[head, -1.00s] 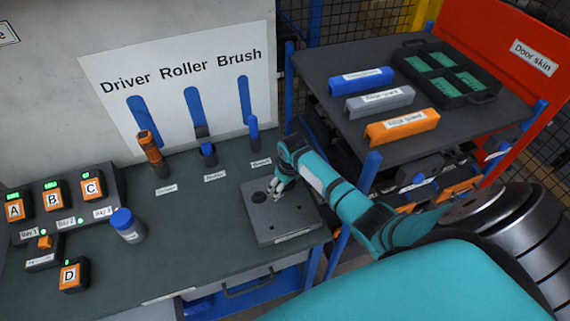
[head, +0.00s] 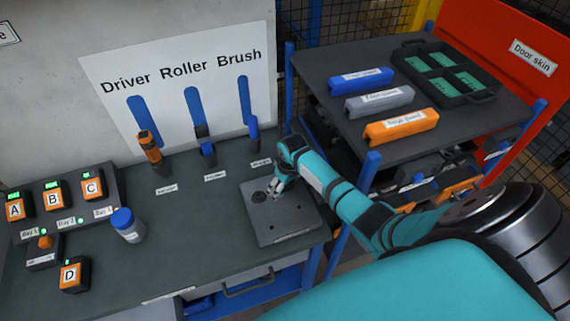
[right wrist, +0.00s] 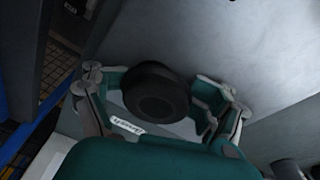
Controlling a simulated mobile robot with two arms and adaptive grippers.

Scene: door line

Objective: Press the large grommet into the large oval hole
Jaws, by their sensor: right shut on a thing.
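A black round grommet (right wrist: 157,92) with a recessed centre sits between the fingers of my right gripper (right wrist: 160,108) in the right wrist view. The gripper is shut on it. In the head view my right gripper (head: 275,192) points down over a grey block (head: 288,218) on the bench; the grommet in it is too small to make out there. The block has a dark round spot near its far left corner and smaller dark spots. I cannot make out a large oval hole in either view. My left gripper is not in view.
A red door skin panel (head: 525,75) stands at the far right. A cart (head: 335,65) carries blue, grey and orange guards and a black tray (head: 446,72). Button boxes (head: 52,195), a blue-capped bottle (head: 128,225) and tools (head: 152,150) stand on the bench (head: 190,240).

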